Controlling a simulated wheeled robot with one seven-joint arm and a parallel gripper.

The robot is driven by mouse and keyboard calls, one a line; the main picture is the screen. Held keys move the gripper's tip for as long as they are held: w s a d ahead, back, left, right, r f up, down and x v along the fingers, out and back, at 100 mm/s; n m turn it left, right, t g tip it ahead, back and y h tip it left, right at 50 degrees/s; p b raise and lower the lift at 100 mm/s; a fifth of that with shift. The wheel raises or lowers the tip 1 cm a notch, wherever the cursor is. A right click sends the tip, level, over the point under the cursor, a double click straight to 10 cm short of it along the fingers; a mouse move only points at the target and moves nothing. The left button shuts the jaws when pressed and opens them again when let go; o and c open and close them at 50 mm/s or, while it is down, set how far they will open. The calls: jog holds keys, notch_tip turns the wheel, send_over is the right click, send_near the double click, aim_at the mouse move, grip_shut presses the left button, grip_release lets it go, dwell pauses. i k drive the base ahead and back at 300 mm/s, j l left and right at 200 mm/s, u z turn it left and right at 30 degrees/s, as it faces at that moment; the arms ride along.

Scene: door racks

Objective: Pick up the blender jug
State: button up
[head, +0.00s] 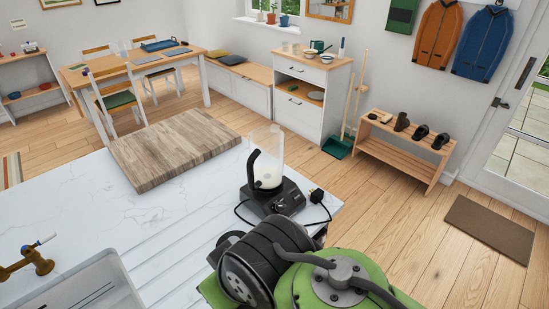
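The blender jug (267,150) is a clear, tall jug with a dark handle on its left side. It stands upright on a black blender base (276,198) near the right edge of the white marble counter (185,215). A pale patch shows low in the jug. A black cord and plug lie beside the base. My green and black arm fills the bottom right of the head view, just in front of the base. My gripper's fingers are not visible.
A thick wooden board (175,150) lies on the counter left of the blender. A sink (80,285) with a brass tap (28,262) is at bottom left. Beyond the counter stand a white cabinet (300,115), a shoe rack (405,155) and a dining table (130,68). Wooden floor is open at right.

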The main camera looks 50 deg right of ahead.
aim_at(265, 166)
jog(key=z, duration=1.3)
jog(key=l+u, duration=0.1)
jog(key=u, duration=0.35)
jog(key=i+l+u, duration=0.1)
jog(key=u, duration=0.3)
jog(key=l+u, duration=0.15)
jog(key=u, duration=0.3)
jog(key=l+u, duration=0.15)
jog(key=u, duration=0.25)
